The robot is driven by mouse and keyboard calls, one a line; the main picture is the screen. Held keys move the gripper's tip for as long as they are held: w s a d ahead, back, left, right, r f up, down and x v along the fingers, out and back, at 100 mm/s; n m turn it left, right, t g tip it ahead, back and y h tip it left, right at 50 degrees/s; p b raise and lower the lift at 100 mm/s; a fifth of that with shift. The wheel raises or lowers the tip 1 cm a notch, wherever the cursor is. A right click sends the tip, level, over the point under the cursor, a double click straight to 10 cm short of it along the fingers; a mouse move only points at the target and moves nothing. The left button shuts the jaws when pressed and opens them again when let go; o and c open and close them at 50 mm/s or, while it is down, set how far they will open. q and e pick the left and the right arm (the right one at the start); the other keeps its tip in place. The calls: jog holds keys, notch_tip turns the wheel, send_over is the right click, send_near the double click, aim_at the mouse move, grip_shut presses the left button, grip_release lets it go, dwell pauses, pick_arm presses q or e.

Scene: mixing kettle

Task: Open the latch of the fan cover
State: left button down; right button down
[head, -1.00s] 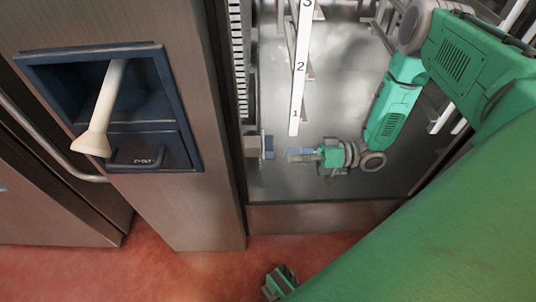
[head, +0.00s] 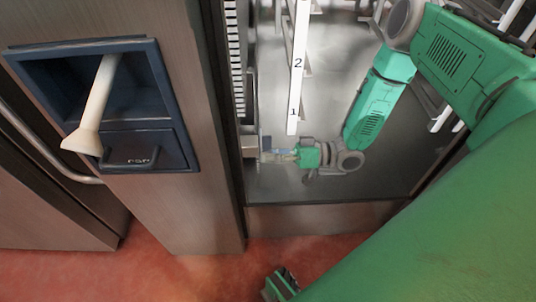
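The latch (head: 265,144) appears as a small dark blue-grey block with a pale bracket (head: 249,143). It sits on the left edge of the glossy grey panel (head: 300,185), which seems to be the fan cover. My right gripper (head: 272,156) points left, with its fingertips at the latch. It overlaps the latch's lower part in the picture. I cannot tell whether it touches the latch or whether its small fingers are open or shut.
A steel column (head: 175,205) with a blue recessed box (head: 160,85) stands at the left; a cream funnel-shaped piece (head: 92,115) rests in the box. A white numbered scale (head: 297,70) rises above my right gripper.

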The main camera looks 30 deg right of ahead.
jog(key=shift+w+d+f+n, duration=0.15)
jog(key=shift+n, duration=0.4)
jog(key=shift+w+d+f+n, duration=0.1)
jog(key=shift+w+n, duration=0.05)
jog(key=shift+n, duration=0.4)
jog(key=c, duration=1.6)
grip_release()
jog(key=v, duration=1.2)
jog(key=shift+f, duration=0.15)
